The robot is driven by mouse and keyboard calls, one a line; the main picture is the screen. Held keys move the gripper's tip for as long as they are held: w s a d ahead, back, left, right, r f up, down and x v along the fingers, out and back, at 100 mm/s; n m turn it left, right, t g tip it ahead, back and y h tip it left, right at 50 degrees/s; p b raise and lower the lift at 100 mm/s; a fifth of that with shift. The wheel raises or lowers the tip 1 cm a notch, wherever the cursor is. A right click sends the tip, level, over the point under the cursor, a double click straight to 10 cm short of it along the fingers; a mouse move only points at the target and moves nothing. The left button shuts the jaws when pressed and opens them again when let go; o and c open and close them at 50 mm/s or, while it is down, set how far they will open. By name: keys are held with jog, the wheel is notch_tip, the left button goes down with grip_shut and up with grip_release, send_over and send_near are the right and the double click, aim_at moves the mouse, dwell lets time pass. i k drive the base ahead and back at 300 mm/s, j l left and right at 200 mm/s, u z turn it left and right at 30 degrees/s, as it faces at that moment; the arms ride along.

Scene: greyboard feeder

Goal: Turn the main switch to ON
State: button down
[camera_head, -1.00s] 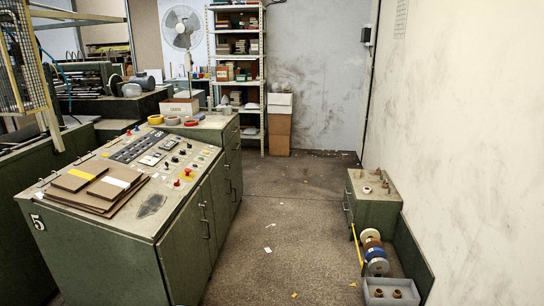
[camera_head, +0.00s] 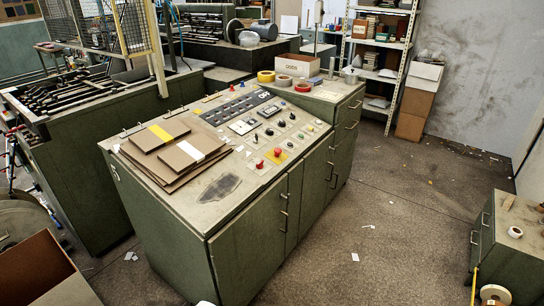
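The green control console (camera_head: 140,140) stands in the middle of the head view. Its sloped top carries a panel (camera_head: 262,125) with several buttons, knobs and small dials. A red mushroom button on a yellow plate (camera_head: 277,152) and another red button (camera_head: 260,164) sit near the panel's front end. Several black knobs lie farther along, one of them a black knob (camera_head: 269,132). Which control is the main switch cannot be told at this size. My gripper is not in view.
Brown boards (camera_head: 184,166) lie on the console top. Tape rolls (camera_head: 284,80) and a carton (camera_head: 297,64) are at its far end. Open floor (camera_head: 390,215) lies to its right, before a low green cabinet (camera_head: 507,245). An open cardboard box (camera_head: 38,268) is at lower left.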

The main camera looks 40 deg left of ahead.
aim_at(260, 165)
jog(key=i+u, duration=0.3)
jog(key=i+l+u, duration=0.3)
jog(key=i, duration=0.2)
jog(key=i+l+u, duration=0.1)
jog(key=i+u, duration=0.2)
jog(key=i, duration=0.15)
jog(key=i+u, duration=0.3)
jog(key=u, duration=0.2)
jog(key=i+u, duration=0.3)
jog(key=u, duration=0.2)
jog(key=i+l+u, duration=0.2)
jog(key=u, duration=0.25)
jog(key=i+l+u, duration=0.1)
jog(key=i+j+z, duration=0.1)
jog(key=i, duration=0.25)
